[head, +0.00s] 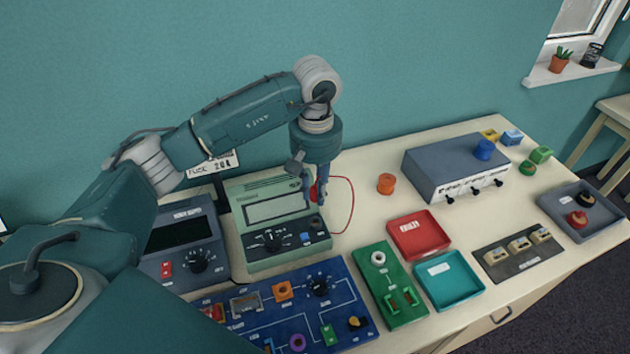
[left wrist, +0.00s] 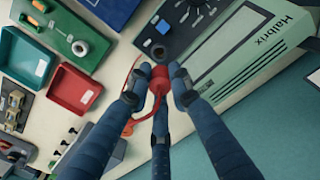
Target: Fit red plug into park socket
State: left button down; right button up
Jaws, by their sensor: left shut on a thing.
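My left gripper (head: 316,196) points down over the front right of the green meter (head: 275,262). Its fingers are shut on the red plug (left wrist: 158,80), which is mostly hidden behind them in the head view. A red cord runs from the plug. In the left wrist view, the plug is just beside a dark round socket (left wrist: 159,52) on the meter face; I cannot tell whether they touch. This socket also shows in the head view (head: 316,222). I cannot read a park label. Another round socket, with a pale rim (head: 378,258), is on the green board. My right gripper is not seen.
A blue panel (head: 265,325) with knobs lies in front of the meter. The green board (head: 400,318), a red tray (head: 441,243) and a teal tray (head: 467,268) are to its right. A grey switch box (head: 432,167) stands at the back. An orange spool (head: 386,184) sits beside it.

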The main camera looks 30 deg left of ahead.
aim_at(315, 200)
pick_arm(q)
jog(key=shift+d+f, duration=0.1)
jog(key=shift+f, duration=0.45)
notch_tip(315, 200, down, 2)
jog(key=shift+f+b, duration=0.15)
jog(key=shift+b, duration=0.55)
jog(key=shift+f+b, duration=0.65)
jog(key=shift+f, duration=0.3)
jog(key=shift+f+b, duration=0.7)
jog(key=shift+f, duration=0.05)
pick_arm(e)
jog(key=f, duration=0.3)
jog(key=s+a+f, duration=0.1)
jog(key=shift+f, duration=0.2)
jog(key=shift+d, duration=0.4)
pick_arm(q)
jog(key=shift+b, duration=0.35)
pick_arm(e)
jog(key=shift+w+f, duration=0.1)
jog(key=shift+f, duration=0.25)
pick_arm(q)
jog(key=shift+b, duration=0.3)
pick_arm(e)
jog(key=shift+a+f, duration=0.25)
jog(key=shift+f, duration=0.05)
pick_arm(q)
jog(key=shift+b, duration=0.3)
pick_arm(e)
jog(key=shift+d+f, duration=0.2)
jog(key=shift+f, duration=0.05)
